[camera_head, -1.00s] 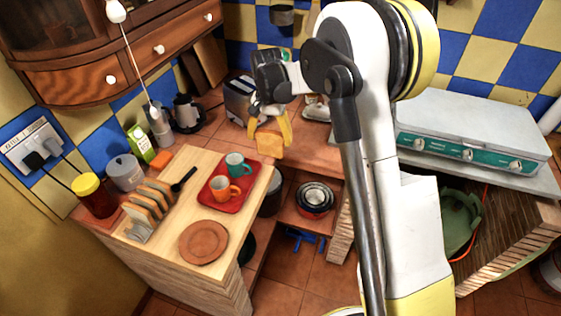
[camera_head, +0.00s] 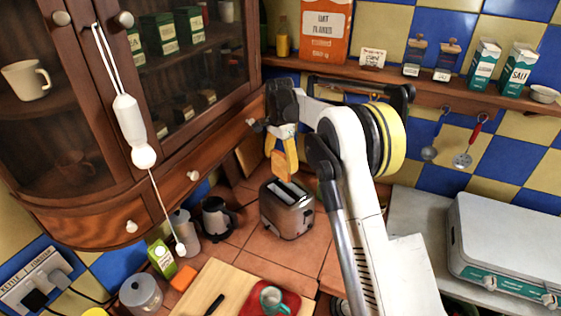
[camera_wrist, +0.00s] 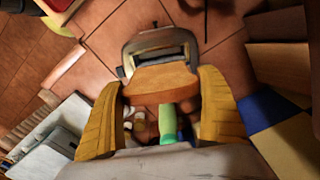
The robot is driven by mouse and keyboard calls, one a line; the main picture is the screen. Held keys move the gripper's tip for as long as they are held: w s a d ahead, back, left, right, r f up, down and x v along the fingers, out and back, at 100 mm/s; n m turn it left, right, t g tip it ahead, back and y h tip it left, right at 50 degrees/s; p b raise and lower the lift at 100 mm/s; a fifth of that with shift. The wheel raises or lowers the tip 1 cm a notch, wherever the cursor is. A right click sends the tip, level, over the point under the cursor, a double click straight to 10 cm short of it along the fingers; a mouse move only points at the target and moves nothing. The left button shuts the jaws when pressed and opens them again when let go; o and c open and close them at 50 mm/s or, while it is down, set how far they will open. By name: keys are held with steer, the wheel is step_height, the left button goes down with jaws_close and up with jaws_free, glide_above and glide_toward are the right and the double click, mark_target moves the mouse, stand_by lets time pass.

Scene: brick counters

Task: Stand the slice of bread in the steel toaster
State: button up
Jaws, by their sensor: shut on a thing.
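The slice of bread (camera_head: 281,166) is held up in the air by my gripper (camera_head: 282,150). The yellow fingers are shut on it from both sides. The steel toaster (camera_head: 289,216) stands upright on the tiled counter, its two dark slots facing up. In the head view the bread's lower edge is just above the slots; whether it is lined up with one I cannot tell. In the wrist view the bread (camera_wrist: 160,79) lies between the fingers, and the toaster (camera_wrist: 160,44) shows beyond it, partly hidden by the bread.
A wooden cabinet (camera_head: 190,125) overhangs at the left, with a pull cord (camera_head: 133,130) in front. A red tray (camera_head: 285,301) with a teal cup (camera_head: 272,299) is nearer. Tiles right of the toaster look clear.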

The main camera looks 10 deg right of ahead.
steer(key=shift+w+r, duration=0.1)
steer(key=shift+w, duration=0.05)
steer(key=shift+s+f+b, duration=0.25)
steer(key=shift+f+b, duration=0.35)
steer(key=shift+f, duration=0.4)
steer(key=shift+w+f+b, duration=0.1)
steer(key=shift+f+b, duration=2.5)
steer(key=shift+f, duration=2.7)
steer(key=o, duration=0.9)
steer(key=shift+c, duration=0.2)
step_height(320, 180, up, 12)
steer(key=shift+a+r, duration=0.1)
